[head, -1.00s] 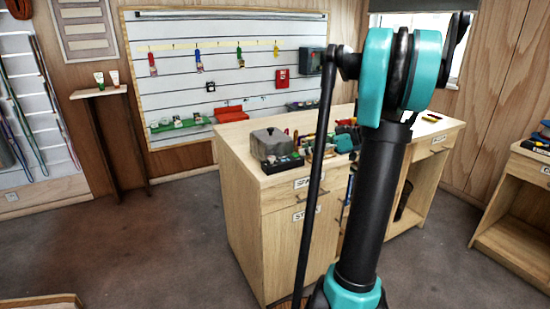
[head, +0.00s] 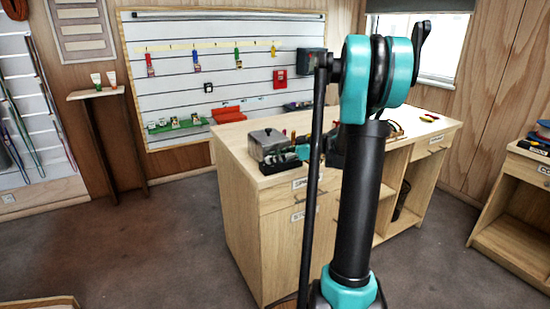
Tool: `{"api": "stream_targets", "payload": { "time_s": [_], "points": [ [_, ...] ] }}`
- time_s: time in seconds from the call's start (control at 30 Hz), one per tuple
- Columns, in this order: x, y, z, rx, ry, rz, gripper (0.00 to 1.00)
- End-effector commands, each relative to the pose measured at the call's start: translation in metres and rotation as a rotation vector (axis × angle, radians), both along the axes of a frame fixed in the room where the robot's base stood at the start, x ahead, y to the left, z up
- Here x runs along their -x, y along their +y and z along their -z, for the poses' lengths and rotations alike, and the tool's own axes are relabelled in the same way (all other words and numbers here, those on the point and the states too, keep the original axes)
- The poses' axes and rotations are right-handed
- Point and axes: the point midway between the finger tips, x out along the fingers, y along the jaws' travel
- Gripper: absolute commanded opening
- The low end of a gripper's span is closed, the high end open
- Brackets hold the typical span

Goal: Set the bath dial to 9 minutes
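A grey box-shaped unit with a lid (head: 268,142) stands on the near left end of the wooden workbench (head: 237,148). It may be the bath, but I cannot tell for sure. A dark, cluttered base or tray (head: 285,164) is at its front right. No dial or minute marks can be made out at this size. My own arm stands upright in front of the bench and covers its middle. My gripper cannot be made out; it may be hidden behind my arm.
A slatted wall panel (head: 180,90) with hanging tools and a red box (head: 279,78) is behind the bench. A narrow shelf (head: 96,92) holds two small tubes. Another bench (head: 510,190) is at the right edge. Floor is clear at left.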

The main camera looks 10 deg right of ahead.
Motion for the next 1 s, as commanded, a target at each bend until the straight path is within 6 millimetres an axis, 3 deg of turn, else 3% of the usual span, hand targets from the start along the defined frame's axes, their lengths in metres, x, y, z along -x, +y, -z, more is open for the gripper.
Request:
{"api": "stream_targets", "payload": {
  "time_s": [0.1,0.37,0.67,1.0],
  "points": [
    [0.0000,-0.0001,0.0000,0.000,0.000,0.000,0.32],
    [0.0001,-0.0002,-0.0001,0.000,0.000,0.000,0.00],
    [0.0014,0.0004,-0.0003,0.000,0.000,0.030,0.00],
    [0.0064,0.0040,-0.0003,0.001,-0.002,0.234,0.00]
  ]
}}
